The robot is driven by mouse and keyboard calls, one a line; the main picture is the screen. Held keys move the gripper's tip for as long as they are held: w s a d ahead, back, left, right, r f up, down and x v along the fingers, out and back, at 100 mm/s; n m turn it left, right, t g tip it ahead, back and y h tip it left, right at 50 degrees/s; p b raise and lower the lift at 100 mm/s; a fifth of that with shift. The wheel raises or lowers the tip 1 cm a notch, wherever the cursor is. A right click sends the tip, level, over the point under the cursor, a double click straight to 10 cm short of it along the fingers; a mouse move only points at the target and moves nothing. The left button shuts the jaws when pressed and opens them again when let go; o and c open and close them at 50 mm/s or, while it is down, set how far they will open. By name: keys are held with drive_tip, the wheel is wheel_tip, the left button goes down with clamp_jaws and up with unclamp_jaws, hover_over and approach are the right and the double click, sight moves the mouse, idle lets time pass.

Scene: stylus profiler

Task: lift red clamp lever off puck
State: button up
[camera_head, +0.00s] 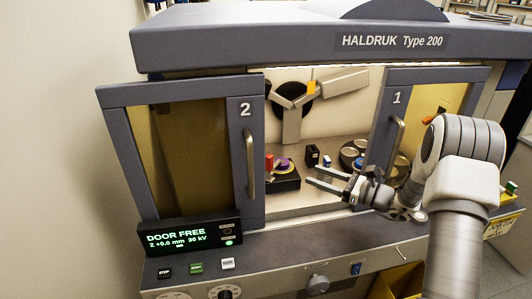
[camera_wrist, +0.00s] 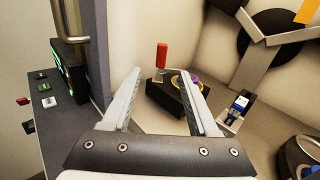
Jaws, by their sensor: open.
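The red clamp lever (camera_wrist: 162,57) stands upright on the far-left part of a black block in the wrist view. In the head view the lever (camera_head: 269,163) is small, at the left inside the cabinet opening.
Door 2 (camera_head: 245,150) stands left of the opening and door 1 (camera_head: 398,130) right of it. A small black and blue item (camera_wrist: 240,101) and a dark round carousel (camera_head: 352,157) lie to the right. A three-armed fixture (camera_head: 292,110) is on the back wall.

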sight(272, 159)
drive_tip(key=x, duration=0.5)
drive_tip(key=p+x, duration=0.1)
drive_tip(key=x, duration=0.5)
drive_tip(key=p+x, duration=0.1)
drive_tip(key=x, duration=0.5)
drive_tip(key=shift+w, duration=0.35)
clamp_jaws()
